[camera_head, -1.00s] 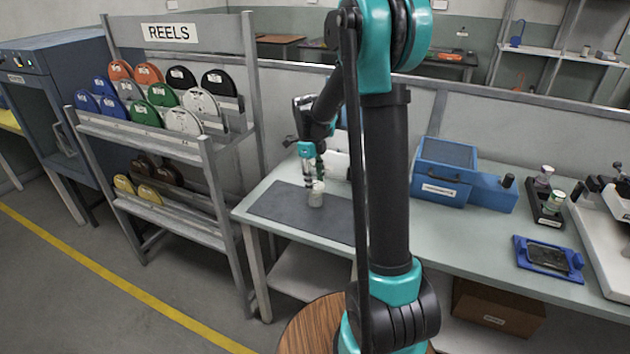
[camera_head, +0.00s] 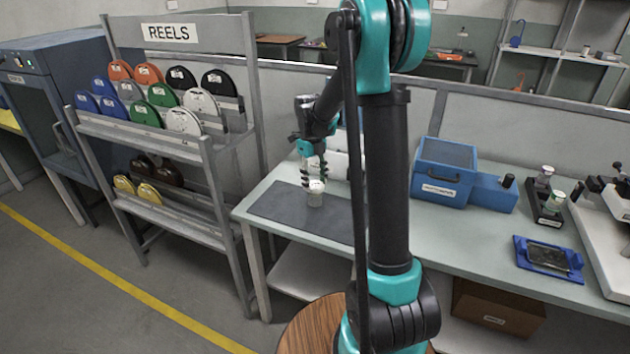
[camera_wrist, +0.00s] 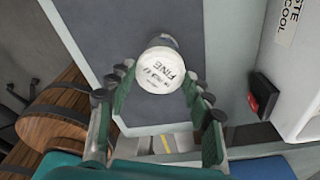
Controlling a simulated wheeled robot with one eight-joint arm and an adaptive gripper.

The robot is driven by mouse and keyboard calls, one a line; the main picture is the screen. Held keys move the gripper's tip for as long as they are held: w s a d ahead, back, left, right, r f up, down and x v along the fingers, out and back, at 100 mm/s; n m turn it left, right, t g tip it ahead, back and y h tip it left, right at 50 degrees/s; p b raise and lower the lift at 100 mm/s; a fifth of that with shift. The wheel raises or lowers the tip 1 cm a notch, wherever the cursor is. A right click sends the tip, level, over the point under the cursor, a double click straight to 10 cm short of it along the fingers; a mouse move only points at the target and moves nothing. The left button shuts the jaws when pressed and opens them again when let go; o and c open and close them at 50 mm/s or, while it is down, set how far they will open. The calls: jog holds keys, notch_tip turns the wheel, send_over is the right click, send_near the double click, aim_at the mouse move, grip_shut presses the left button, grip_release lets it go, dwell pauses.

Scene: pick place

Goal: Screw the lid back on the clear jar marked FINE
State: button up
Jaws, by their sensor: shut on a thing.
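The clear jar (camera_head: 315,201) stands upright on the dark grey mat (camera_head: 275,208) on the bench. Its white lid (camera_head: 317,186) is at the jar's mouth, and the word FINE shows on the lid's top in the wrist view (camera_wrist: 161,71). My gripper (camera_head: 315,186) points down over the jar, one finger on each side of the lid. In the wrist view my gripper (camera_wrist: 160,88) is shut on the lid. The thread between lid and jar is hidden, so I cannot tell how tightly the lid sits.
A white container (camera_head: 337,163) stands just behind the jar. To the right are a blue machine (camera_head: 443,170), a dark holder with two small jars (camera_head: 547,208) and a blue tray (camera_head: 549,257). The reel rack (camera_head: 170,130) stands left of the bench. The mat around the jar is clear.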

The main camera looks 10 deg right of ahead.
jog(key=m, duration=0.3)
jog(key=shift+m+y, duration=0.3)
jog(key=shift+m, duration=0.1)
jog(key=o, duration=1)
jog(key=shift+c, duration=1.2)
jog(key=shift+r, duration=0.1)
jog(key=shift+r, duration=1.1)
